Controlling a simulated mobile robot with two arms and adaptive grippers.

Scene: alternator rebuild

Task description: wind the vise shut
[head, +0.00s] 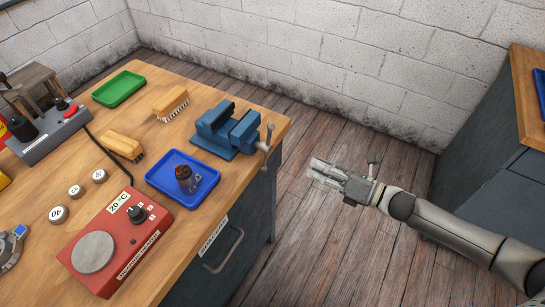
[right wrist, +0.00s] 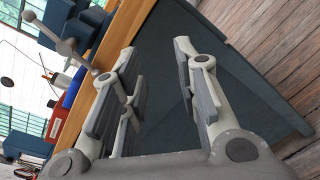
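The blue vise (head: 240,131) is mounted at the right edge of the wooden workbench, with a gap between its two jaws. Its grey screw handle (head: 267,141) sticks out past the bench edge. The handle bar with its ball end also shows at the upper left of the right wrist view (right wrist: 64,46). My right gripper (head: 314,170) is over the floor, right of the handle and apart from it. In the right wrist view its fingers (right wrist: 155,55) are spread with nothing between them. My left gripper is in neither view.
On the bench (head: 130,170) are a blue tray (head: 205,197) holding a dark part, two brushes (head: 170,103), a green tray (head: 118,89) and a red heater (head: 115,240). A dark cabinet stands at the right (head: 490,190). The floor between is clear.

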